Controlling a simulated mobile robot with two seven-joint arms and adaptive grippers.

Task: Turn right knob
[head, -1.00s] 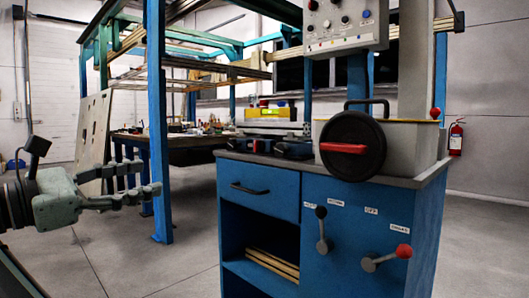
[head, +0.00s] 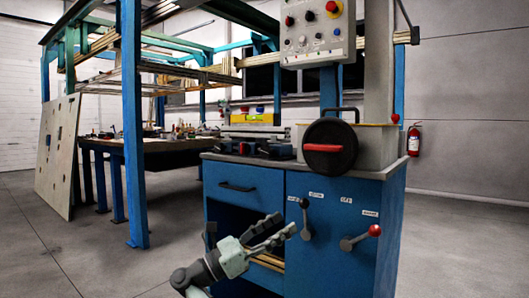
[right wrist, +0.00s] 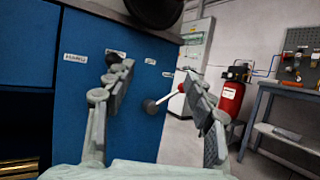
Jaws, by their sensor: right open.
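The right knob (head: 362,238) is a grey lever with a red ball end, on the blue cabinet's front. It also shows in the right wrist view (right wrist: 152,106), between my fingers and beyond them. The left knob (head: 306,220), a grey lever with a black ball, points up. My right gripper (head: 283,225) is open and empty in front of the cabinet, left of both knobs in the head view. In the right wrist view its spread fingers (right wrist: 158,75) point at the cabinet front, and the left finger mostly hides the left knob. My left gripper is out of view.
The blue cabinet (head: 240,203) has a drawer above an open shelf. A black handwheel (head: 330,131) with a red grip stands above the knobs. A control panel (head: 318,50) hangs higher. A fire extinguisher (head: 413,141) is at the right. Floor is clear in front.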

